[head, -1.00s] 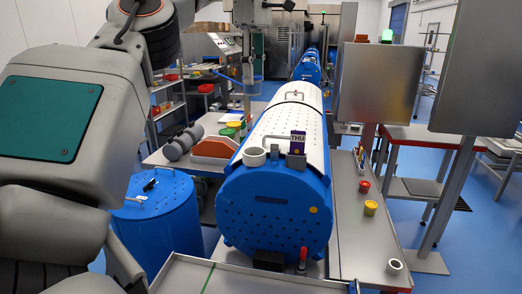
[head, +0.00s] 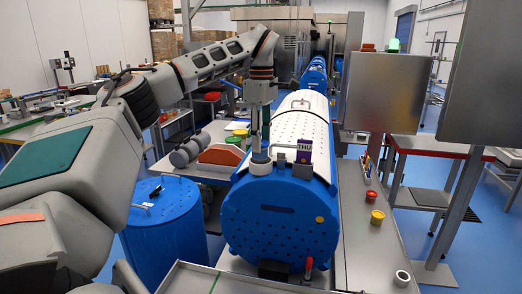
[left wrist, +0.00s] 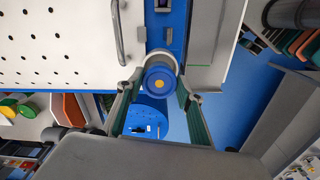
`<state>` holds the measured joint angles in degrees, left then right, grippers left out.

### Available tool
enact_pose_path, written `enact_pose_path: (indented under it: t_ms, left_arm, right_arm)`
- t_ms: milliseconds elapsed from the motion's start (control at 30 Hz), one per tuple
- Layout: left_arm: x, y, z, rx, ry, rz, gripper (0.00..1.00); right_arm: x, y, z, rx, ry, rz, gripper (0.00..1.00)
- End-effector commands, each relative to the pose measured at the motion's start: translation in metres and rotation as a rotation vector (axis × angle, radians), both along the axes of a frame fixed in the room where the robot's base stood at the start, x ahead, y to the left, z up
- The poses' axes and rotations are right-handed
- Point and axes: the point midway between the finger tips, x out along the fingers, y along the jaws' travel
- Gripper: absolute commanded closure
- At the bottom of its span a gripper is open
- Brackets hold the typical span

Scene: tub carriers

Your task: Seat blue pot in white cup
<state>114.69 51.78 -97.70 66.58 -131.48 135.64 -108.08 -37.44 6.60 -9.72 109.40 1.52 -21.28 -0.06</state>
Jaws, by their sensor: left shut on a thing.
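The white cup (head: 261,167) stands on the front top of the blue perforated tub (head: 280,220). It also shows in the left wrist view (left wrist: 160,54) as a pale ring behind the pot. My left gripper (head: 261,152) points down right over the cup. In the left wrist view its fingers (left wrist: 159,90) are closed on the blue pot (left wrist: 159,84), a round blue thing with a yellow centre. The pot overlaps the cup's ring; I cannot tell how deep it sits. In the head view the fingers and cup hide most of the pot. My right gripper is not in view.
A purple THU tag (head: 304,151) stands just right of the cup on the tub. A blue drum (head: 165,225) stands at the left. Red (head: 371,196) and yellow (head: 377,218) buttons and a white ring (head: 402,278) are on the steel bench at the right.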

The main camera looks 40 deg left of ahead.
Motion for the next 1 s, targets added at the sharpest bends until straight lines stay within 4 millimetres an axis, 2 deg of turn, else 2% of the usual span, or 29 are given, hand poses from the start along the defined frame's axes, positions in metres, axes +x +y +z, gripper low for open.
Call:
enact_pose_path:
  t_ms: [100, 200, 600, 633, 667, 1000]
  left_arm:
    - [-0.001, 0.001, -0.019, -0.001, 0.005, -0.001, 0.86]
    - [0.0, 0.0, -0.03, -0.001, 0.003, 0.0, 0.86]
    - [0.0, 0.001, -0.035, -0.001, 0.002, 0.001, 0.86]
    - [0.0, 0.001, -0.035, -0.001, 0.002, 0.001, 0.56]
    - [0.0, 0.001, -0.035, -0.001, 0.002, 0.001, 0.48]
    - [0.0, 0.0, -0.034, 0.0, 0.001, 0.001, 0.47]
  right_arm:
    - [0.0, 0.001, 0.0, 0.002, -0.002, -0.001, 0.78]
    - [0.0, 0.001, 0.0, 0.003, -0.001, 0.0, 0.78]
    - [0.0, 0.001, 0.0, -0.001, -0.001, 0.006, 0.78]
    - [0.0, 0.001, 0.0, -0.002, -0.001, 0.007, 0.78]
    - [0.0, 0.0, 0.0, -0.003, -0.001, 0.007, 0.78]
    - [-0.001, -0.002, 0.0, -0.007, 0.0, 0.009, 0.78]
